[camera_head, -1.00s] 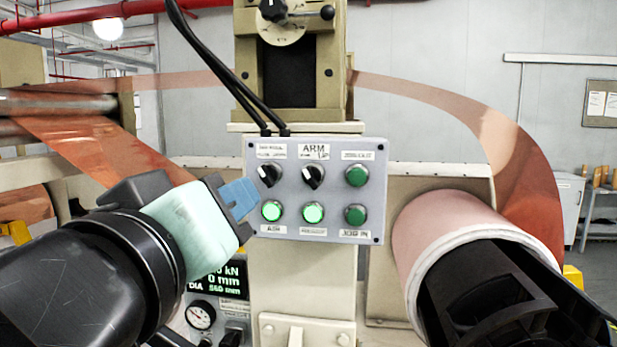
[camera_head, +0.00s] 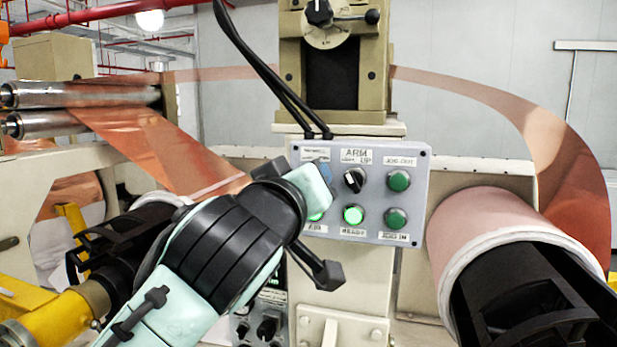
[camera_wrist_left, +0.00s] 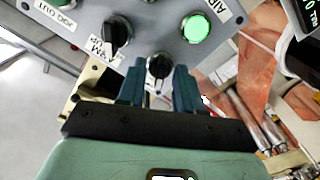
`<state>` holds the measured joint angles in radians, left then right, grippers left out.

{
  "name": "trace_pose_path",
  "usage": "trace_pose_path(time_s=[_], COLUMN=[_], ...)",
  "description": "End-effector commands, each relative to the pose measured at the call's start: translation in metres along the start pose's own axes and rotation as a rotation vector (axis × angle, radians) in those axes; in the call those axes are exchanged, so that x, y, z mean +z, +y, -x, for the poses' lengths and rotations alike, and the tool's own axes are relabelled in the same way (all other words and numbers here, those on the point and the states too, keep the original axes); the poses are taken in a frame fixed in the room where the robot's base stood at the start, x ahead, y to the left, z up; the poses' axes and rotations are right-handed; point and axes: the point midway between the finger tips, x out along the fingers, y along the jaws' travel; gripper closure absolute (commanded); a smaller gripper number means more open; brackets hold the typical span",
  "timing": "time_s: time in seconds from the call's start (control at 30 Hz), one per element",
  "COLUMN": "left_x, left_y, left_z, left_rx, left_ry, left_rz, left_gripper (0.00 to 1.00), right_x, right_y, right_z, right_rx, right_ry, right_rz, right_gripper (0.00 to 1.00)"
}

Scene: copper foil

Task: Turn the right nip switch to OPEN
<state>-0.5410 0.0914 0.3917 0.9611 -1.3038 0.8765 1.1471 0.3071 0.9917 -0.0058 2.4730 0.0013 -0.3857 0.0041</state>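The grey control panel (camera_head: 418,165) stands in the middle of the head view. The black rotary switch (camera_wrist_left: 158,66) at its upper left is hidden behind my left gripper in the head view (camera_head: 318,184), but shows in the wrist view. My left gripper (camera_wrist_left: 158,76) is open, its two blue fingers apart, with the knob in line with the gap at the tips. I cannot tell whether they touch it. The labels over this switch are too small to read. The ARM switch (camera_head: 354,180) sits beside it and also shows in the wrist view (camera_wrist_left: 114,37). My right gripper is not in view.
A lit green READY lamp (camera_head: 353,215) and green jog buttons (camera_head: 398,181) crowd the panel. Black cables (camera_head: 262,72) hang above it. A copper roll (camera_head: 480,225) stands to the right, and copper foil (camera_head: 165,155) runs at the left.

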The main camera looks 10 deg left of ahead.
Motion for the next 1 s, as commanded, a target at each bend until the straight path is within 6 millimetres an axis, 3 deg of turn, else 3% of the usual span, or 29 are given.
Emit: trace_pose_path(time_s=[0.17,0.3,0.67,1.0], left_x=[0.000,0.000,-0.001,-0.001], left_y=[0.000,0.000,0.000,0.000], left_z=[0.000,0.000,0.000,0.000], left_rx=[0.000,-0.001,-0.001,-0.001], left_ry=[0.000,0.000,0.000,0.001], left_rz=[0.000,0.000,-0.043,-0.273], left_gripper=[0.65,1.00,1.00,1.00], right_x=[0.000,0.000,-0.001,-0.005], right_y=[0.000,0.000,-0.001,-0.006], right_z=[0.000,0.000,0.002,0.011], right_rx=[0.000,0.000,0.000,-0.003], right_ry=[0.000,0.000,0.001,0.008], right_rz=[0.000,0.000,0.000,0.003], right_gripper=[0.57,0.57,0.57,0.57])
